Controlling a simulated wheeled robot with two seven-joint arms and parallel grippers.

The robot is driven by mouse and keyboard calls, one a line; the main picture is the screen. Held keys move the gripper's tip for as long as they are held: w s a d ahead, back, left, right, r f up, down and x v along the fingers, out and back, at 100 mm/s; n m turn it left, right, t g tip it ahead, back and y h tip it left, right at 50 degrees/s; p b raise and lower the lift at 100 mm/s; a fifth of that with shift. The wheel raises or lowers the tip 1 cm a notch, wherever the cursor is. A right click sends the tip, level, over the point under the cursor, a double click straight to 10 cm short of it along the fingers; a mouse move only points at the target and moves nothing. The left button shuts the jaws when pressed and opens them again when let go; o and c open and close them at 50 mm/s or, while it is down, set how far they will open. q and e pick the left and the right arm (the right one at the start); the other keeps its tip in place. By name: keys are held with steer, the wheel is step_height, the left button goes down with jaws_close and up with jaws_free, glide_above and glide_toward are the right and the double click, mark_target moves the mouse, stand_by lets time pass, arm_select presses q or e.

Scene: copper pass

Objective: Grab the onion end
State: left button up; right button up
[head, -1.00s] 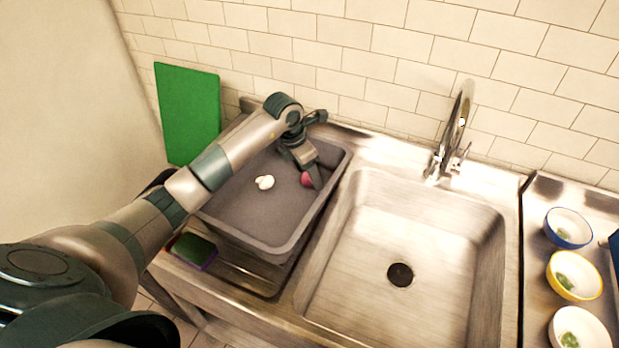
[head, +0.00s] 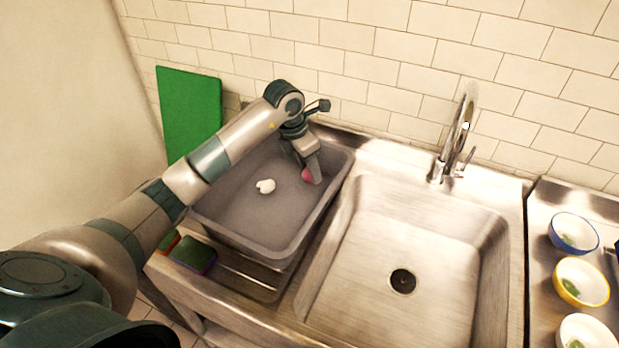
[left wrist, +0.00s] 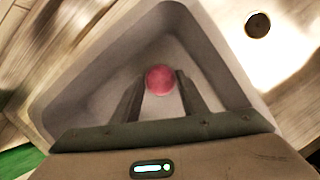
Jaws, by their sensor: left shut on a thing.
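The onion end (head: 307,175) is a small, round, pink-red piece at the right side of the grey tub (head: 225,220). It also shows in the left wrist view (left wrist: 160,79), between the fingertips. My left gripper (head: 314,174) reaches down into the tub and is shut on the onion end; it also shows in the left wrist view (left wrist: 160,92). In the head view a finger partly hides the onion end. I cannot tell whether it touches the tub floor. My right gripper is not in view.
A white scrap (head: 265,186) lies in the tub. Sponges (head: 193,254) lie in front of it. A green board (head: 190,115) leans at the back left. The sink (head: 420,240) with its tap (head: 458,140) is to the right. Bowls (head: 580,282) stand far right.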

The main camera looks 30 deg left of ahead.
arm_select(q)
step_height(320, 180, up, 5)
steer(key=shift+r+b, duration=0.1)
steer(key=shift+b, duration=0.75)
steer(key=shift+r, duration=0.65)
